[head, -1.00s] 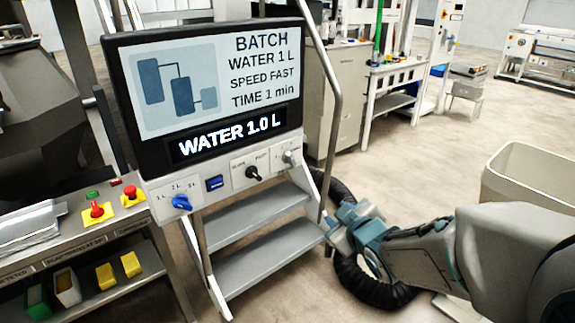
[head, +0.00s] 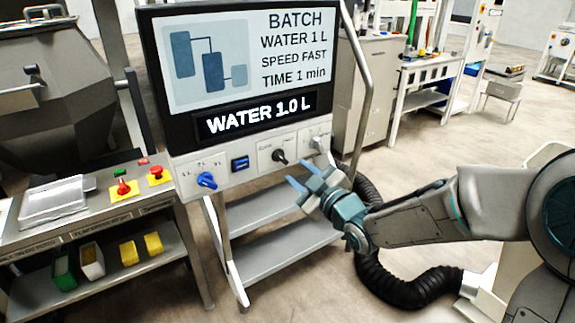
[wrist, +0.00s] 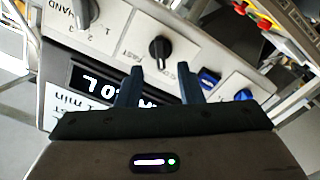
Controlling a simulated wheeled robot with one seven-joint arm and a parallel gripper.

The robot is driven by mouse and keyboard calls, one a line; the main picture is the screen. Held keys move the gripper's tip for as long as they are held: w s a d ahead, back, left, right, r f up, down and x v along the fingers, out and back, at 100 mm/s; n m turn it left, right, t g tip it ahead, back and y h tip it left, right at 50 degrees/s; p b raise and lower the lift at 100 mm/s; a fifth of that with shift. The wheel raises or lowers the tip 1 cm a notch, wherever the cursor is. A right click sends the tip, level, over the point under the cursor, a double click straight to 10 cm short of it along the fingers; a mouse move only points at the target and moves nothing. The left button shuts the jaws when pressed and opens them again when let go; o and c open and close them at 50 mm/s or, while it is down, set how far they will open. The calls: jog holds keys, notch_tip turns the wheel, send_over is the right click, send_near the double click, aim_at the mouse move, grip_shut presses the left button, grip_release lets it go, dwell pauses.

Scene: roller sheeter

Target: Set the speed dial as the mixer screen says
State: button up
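The mixer screen (head: 240,60) reads BATCH, WATER 1 L, SPEED FAST, TIME 1 min, with WATER 1.0 L below. The speed dial (head: 279,156) is a black knob on the grey panel under the screen; in the wrist view (wrist: 159,48) it has FAST on one side and SLOW on the other. I cannot tell surely where its pointer aims. My gripper (head: 306,172) is open and empty, in front of the panel, below and right of the speed dial in the head view. In the wrist view its two fingers (wrist: 160,82) are spread, with the dial seen beyond the gap, apart from them.
A blue water dial (head: 206,180) and a blue button (head: 240,163) sit left of the speed dial. Another knob (wrist: 84,12) with numbers is on its other side. Metal steps (head: 270,215), a handrail (head: 362,80) and a black hose (head: 400,290) are close by.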

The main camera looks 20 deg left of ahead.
aim_at(284, 161)
jog(key=x, duration=0.5)
jog(key=shift+w+a, duration=0.2)
jog(key=shift+a, duration=0.1)
grip_shut()
